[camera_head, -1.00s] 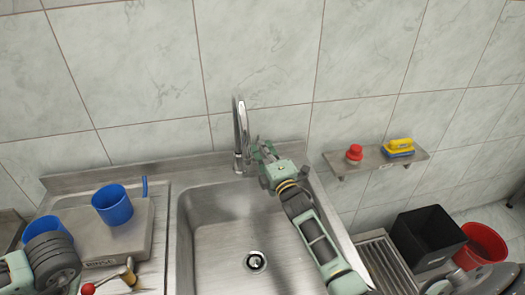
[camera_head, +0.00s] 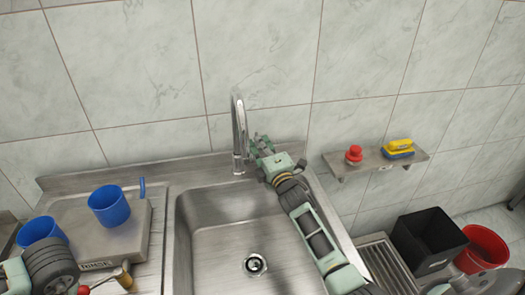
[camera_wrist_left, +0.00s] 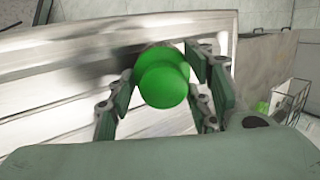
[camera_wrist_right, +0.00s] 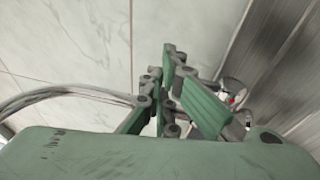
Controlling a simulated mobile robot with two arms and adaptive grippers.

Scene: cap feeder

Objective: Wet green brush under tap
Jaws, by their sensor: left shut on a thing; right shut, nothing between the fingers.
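A green round end, taken as part of the green brush (camera_wrist_left: 163,82), sits between the fingers of my left gripper (camera_wrist_left: 163,70) in the left wrist view. The rest of it is hidden. In the head view only part of my left arm shows at the lower left corner. The metal tap (camera_head: 240,135) stands at the back of the sink (camera_head: 215,240), its neck curving up. My right gripper (camera_head: 262,148) is close to the right of the tap, its fingers shut and empty; they also show in the right wrist view (camera_wrist_right: 172,85). Contact with the tap is unclear.
Blue cups (camera_head: 108,207) stand left of the sink, one on a metal scale (camera_head: 125,243). A wall shelf (camera_head: 375,160) holds a red-topped item (camera_head: 354,154) and a yellow-and-blue brush (camera_head: 398,149). Black (camera_head: 428,240) and red (camera_head: 484,250) bins stand right. The sink basin is empty.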

